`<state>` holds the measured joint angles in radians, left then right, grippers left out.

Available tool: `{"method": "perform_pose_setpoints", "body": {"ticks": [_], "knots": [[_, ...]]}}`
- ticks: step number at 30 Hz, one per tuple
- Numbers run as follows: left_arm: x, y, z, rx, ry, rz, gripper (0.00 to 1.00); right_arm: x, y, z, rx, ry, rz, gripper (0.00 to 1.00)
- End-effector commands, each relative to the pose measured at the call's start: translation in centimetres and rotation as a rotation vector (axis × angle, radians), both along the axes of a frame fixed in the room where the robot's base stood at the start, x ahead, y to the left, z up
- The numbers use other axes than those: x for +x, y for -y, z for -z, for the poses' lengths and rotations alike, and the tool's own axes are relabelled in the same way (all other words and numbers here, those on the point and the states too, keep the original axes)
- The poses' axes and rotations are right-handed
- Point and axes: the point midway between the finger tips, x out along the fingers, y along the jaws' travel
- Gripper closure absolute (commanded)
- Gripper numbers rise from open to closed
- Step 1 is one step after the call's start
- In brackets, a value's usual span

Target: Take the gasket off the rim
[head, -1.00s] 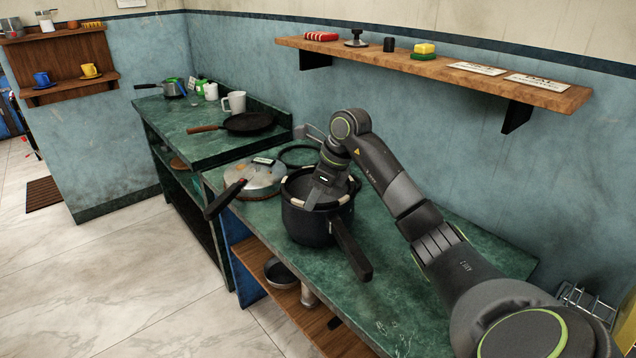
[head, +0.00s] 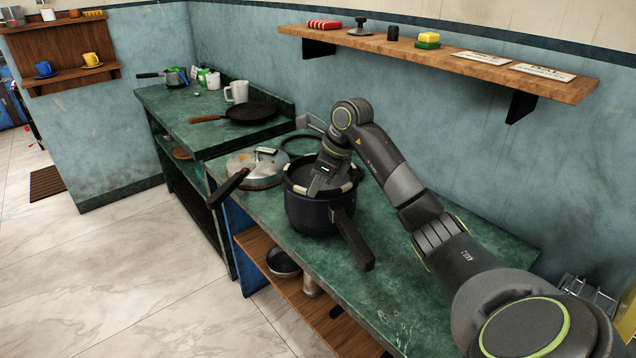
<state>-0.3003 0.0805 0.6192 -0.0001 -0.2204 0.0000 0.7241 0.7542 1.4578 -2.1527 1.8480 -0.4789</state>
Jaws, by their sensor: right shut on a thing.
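A dark pressure-cooker pot (head: 316,214) stands on the green counter, its long black handle pointing toward the lower right. A dark ring with cream patches (head: 302,190) runs along its rim; I take this to be the gasket, though the picture is small. My right gripper (head: 318,188) reaches down at the pot mouth and is shut on the gasket. Its fingertips and the far part of the ring are partly hidden by the gripper and arm. The ring looks still at rim height. My left gripper is not in view.
A steel lid (head: 262,177) with a dark handle lies left of the pot, close to it. A dark ring-shaped thing (head: 284,137) lies behind the pot. A black skillet (head: 252,111) is on the far counter. A wooden shelf (head: 440,60) hangs above. The front counter area is clear.

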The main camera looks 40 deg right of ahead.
Motion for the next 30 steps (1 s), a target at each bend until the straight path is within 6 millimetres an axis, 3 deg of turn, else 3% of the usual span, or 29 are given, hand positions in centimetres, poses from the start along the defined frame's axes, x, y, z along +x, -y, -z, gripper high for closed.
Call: {"method": "perform_pose_setpoints", "body": {"ticks": [11, 13, 30], "knots": [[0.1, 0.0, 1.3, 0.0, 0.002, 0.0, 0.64, 0.1, 0.0, -7.0, -0.001, 0.005, -0.001, 1.0], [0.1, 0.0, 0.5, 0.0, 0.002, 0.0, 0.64, 0.0, 0.0, -8.4, -0.001, 0.002, 0.0, 1.0], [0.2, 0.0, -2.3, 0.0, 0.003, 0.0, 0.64, 0.0, 0.0, -11.8, -0.001, 0.001, 0.0, 1.0]]}}
